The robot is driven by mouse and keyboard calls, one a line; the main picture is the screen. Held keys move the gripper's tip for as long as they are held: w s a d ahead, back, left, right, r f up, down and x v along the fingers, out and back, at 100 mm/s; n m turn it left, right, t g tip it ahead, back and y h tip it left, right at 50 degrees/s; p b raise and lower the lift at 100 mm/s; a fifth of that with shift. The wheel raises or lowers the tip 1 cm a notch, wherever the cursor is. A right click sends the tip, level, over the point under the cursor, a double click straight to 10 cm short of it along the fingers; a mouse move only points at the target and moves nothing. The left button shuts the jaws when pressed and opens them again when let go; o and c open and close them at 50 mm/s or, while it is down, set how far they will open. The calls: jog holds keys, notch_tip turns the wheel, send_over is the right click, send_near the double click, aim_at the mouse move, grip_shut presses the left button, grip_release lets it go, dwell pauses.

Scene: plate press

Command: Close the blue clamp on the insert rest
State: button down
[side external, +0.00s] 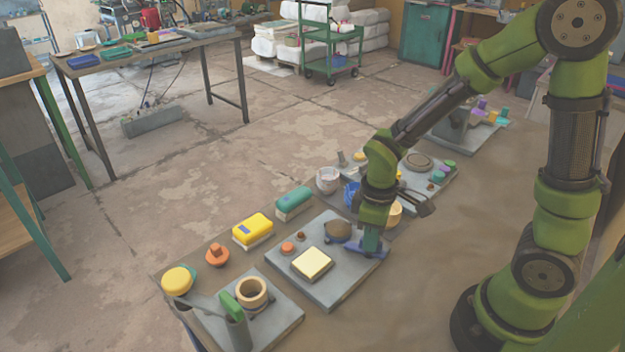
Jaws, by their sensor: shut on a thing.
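The blue clamp (368,250) sits at the right corner of a grey plate (330,290), with a blue-violet base and a teal-blue upright part. My gripper (372,228) points down over it and is shut on the clamp's upright part. The arm hides the top of the clamp, and I cannot tell how far it is closed. A pale yellow block (311,263) lies on the same plate, left of the clamp. A dark round piece (338,230) lies behind the block. I cannot tell which piece is the insert rest.
A plate with a tan ring (252,291) and a green-topped lever (232,308) stands at front left. A yellow block (253,229) and a teal block (293,203) lie along the far edge. A blue cup (352,195) stands close behind my gripper. The table's right front is clear.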

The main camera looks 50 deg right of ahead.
jog(key=shift+r+m, duration=0.1)
jog(key=shift+m, duration=2.2)
jog(key=c, duration=1.1)
grip_release()
notch_tip(320, 180, up, 17)
jog(key=shift+f, duration=0.1)
